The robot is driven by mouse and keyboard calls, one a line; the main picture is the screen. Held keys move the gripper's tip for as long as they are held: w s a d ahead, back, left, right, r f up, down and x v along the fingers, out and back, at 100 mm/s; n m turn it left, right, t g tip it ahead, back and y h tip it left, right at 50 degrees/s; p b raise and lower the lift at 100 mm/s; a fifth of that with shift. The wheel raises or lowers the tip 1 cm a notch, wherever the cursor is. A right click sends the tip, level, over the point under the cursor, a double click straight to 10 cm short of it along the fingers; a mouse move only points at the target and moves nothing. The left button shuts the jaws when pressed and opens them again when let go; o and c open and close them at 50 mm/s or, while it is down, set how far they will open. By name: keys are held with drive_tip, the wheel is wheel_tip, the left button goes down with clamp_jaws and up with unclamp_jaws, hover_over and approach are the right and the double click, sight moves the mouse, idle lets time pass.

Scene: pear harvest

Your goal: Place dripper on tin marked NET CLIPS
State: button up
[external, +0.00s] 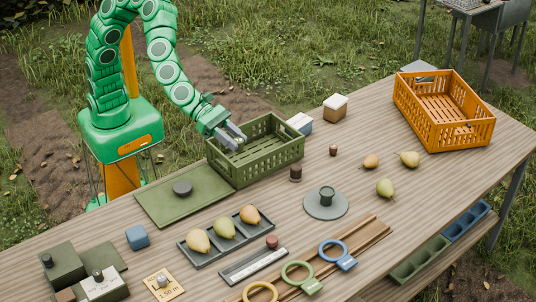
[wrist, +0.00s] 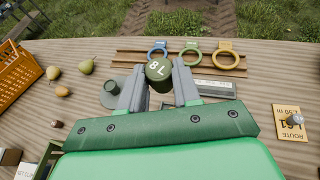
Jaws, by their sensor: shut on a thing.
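My gripper (external: 234,140) is over the dark green slatted crate in the external view. In the wrist view my gripper (wrist: 160,86) is shut on a dark green round dripper (wrist: 158,70) with "8 L" on its top. The dripper is hard to make out in the external view. I cannot read NET CLIPS on any tin. A small box with a pale label (external: 300,124) stands just right of the crate, and a white-topped brown box (external: 335,108) stands beyond it. The labelled box also shows at the lower left of the wrist view (wrist: 26,171), its lettering unreadable.
The green crate (external: 280,158) stands near a flat green tray (external: 160,208). An orange crate (external: 478,135) is at the right. Loose pears (external: 385,188), a grey disc (external: 315,209) bearing a green cylinder, a pear tray (external: 228,247) and coloured rings (external: 338,257) occupy the table.

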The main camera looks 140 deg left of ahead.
drive_tip(key=s+a+f+h, duration=0.1)
drive_tip(key=s+a+f, duration=0.1)
drive_tip(key=a, duration=0.8)
wheel_tip(320, 180, up, 7)
drive_tip(key=m+h, duration=0.3)
hover_over(297, 117)
drive_tip(key=shift+t, duration=0.4)
wheel_tip(297, 117, down, 28)
drive_tip(key=shift+r, duration=0.1)
idle(1.1)
drive_tip(key=o, duration=1)
drive_tip(key=shift+f, duration=0.2)
drive_tip(key=shift+r, duration=0.1)
